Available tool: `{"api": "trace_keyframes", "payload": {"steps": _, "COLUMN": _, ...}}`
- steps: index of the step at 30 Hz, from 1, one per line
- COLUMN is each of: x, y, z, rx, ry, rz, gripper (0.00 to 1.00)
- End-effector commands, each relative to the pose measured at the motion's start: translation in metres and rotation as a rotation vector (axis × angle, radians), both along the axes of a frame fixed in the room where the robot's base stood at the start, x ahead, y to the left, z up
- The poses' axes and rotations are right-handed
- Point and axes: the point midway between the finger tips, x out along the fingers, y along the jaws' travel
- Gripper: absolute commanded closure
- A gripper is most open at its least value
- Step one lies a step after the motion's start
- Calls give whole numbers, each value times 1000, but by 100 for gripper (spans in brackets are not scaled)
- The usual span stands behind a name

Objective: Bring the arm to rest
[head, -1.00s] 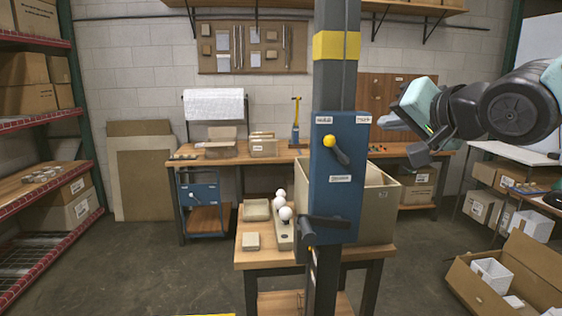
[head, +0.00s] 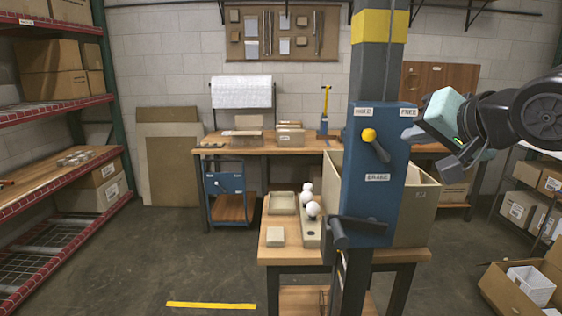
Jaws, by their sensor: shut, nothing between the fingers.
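My gripper (head: 449,165) is at the right in the head view, at the end of my dark arm with teal parts. It is shut and empty, raised beside the blue control box (head: 378,190), and appears apart from it. The box is on a grey post (head: 381,65) with a yellow band, and has a yellow-knobbed lever and a black handle. White bulbs (head: 312,208) stand in a beige holder (head: 311,238) on the small wooden table (head: 272,252).
A large beige bin (head: 418,215) stands behind the post. A workbench (head: 280,150) runs along the back wall. Red-edged shelves (head: 60,115) line the left, and an open carton (head: 500,285) is at the lower right. The floor at left centre is clear.

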Motion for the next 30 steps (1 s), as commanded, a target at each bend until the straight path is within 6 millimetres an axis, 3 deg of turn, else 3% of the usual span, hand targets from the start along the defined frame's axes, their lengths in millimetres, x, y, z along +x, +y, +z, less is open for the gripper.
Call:
{"api": "trace_keyframes", "payload": {"steps": 5, "x": -14, "y": 18, "z": -38, "rx": -95, "ry": 96, "rz": 58, "gripper": 100}}
{"api": "trace_keyframes", "payload": {"steps": 11, "x": -47, "y": 45, "z": -98, "rx": -260, "ry": 263, "rz": 183, "gripper": 100}}
{"api": "trace_keyframes", "payload": {"steps": 14, "x": -77, "y": 60, "z": -137, "rx": -372, "ry": 378, "rz": 292, "gripper": 100}}
{"api": "trace_keyframes", "payload": {"steps": 18, "x": -143, "y": 80, "z": -199, "rx": -571, "ry": 584, "rz": 533, "gripper": 100}}
{"api": "trace_keyframes", "payload": {"steps": 21, "x": -189, "y": 85, "z": -228, "rx": -680, "ry": 705, "rz": 708, "gripper": 100}}
{"api": "trace_keyframes", "payload": {"steps": 25, "x": -229, "y": 86, "z": -247, "rx": -765, "ry": 805, "rz": 870, "gripper": 100}}
{"api": "trace_keyframes", "payload": {"steps": 30, "x": -248, "y": 85, "z": -252, "rx": -800, "ry": 848, "rz": 948, "gripper": 100}}
